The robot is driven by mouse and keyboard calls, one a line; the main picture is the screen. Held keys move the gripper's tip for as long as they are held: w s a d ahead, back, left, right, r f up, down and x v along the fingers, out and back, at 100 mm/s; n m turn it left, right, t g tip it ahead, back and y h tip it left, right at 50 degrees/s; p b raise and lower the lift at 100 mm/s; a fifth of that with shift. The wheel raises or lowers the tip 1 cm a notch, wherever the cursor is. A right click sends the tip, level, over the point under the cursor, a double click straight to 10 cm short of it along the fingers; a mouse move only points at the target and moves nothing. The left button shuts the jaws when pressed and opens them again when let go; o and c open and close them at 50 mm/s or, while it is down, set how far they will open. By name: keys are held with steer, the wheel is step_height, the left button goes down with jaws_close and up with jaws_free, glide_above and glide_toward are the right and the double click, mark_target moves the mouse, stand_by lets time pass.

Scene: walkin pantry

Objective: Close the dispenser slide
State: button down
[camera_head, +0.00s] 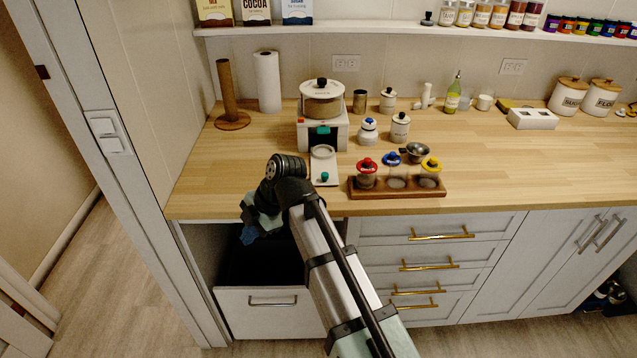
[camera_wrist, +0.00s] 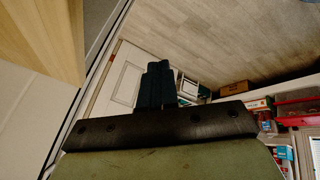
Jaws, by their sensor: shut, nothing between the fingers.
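My gripper (camera_head: 248,235) is left of and nearer than the slide, around the counter's front edge above the open drawer, and touches neither slide nor knob. In the wrist view its dark fingers (camera_wrist: 155,85) are together and empty. The slide is not visible in the wrist view.
A wooden rack (camera_head: 400,189) with red, blue and yellow-topped jars stands right of the slide. A paper roll (camera_head: 268,82) and brown holder (camera_head: 228,95) stand back left. A white-fronted drawer (camera_head: 270,313) is open below.

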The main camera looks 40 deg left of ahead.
steer(key=s+d+f+n+t+h, duration=0.1)
steer(key=s+d+f+t, duration=0.1)
steer(key=s+f, duration=0.25)
steer(key=n+t+y, duration=0.2)
steer(key=n+t, duration=0.1)
steer(key=t, duration=1.3)
glide_toward(323, 178)
steer(key=x, duration=0.4)
steer(key=shift+w+a+f, duration=0.15)
steer(key=shift+w+f, duration=0.1)
steer(key=shift+f, duration=0.2)
steer(key=shift+w+a, duration=0.25)
steer(key=shift+w, duration=0.6)
